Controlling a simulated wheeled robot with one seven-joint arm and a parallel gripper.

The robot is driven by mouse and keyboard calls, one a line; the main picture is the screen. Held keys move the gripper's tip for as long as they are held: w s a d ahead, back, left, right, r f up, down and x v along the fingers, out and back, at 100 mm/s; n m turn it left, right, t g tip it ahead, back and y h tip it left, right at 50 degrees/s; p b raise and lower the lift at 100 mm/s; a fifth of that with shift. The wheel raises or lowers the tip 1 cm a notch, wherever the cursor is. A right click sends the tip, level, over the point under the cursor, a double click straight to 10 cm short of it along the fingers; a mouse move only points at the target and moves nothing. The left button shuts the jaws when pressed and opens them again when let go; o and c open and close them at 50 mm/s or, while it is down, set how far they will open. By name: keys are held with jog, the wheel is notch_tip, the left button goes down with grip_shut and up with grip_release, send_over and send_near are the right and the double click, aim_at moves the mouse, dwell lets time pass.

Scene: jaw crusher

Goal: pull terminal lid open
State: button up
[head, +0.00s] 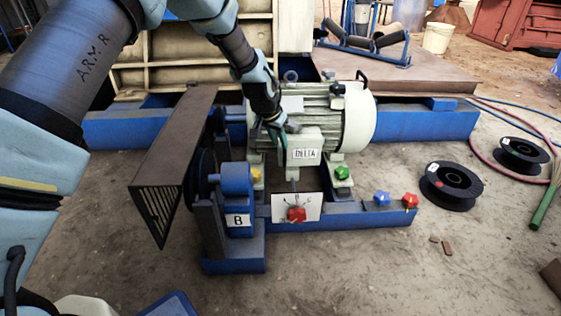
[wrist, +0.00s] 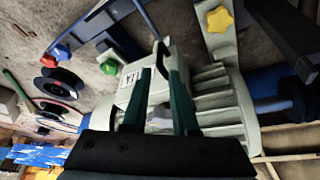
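The cream motor (head: 345,115) carries a terminal box (head: 306,146) on its near side, with a DELTA label on its front. Its lid on top looks closed. My gripper (head: 274,135) is at the left side of the box. In the wrist view the two green fingers (wrist: 161,72) stand apart, with the pale terminal box (wrist: 160,88) showing between and beyond them. I cannot tell whether either finger touches the lid. The lid's edge is partly hidden by the fingers.
A mesh belt guard (head: 172,150) stands left of the motor, near the blue bearing block B (head: 237,190). Colored star knobs (head: 382,198) sit on the blue rail. Black spools (head: 450,185) lie on the floor right.

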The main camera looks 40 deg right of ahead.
aim_at(285, 154)
jog(key=b+x, duration=0.3)
jog(key=x, duration=0.6)
grip_shut()
dwell(1.3)
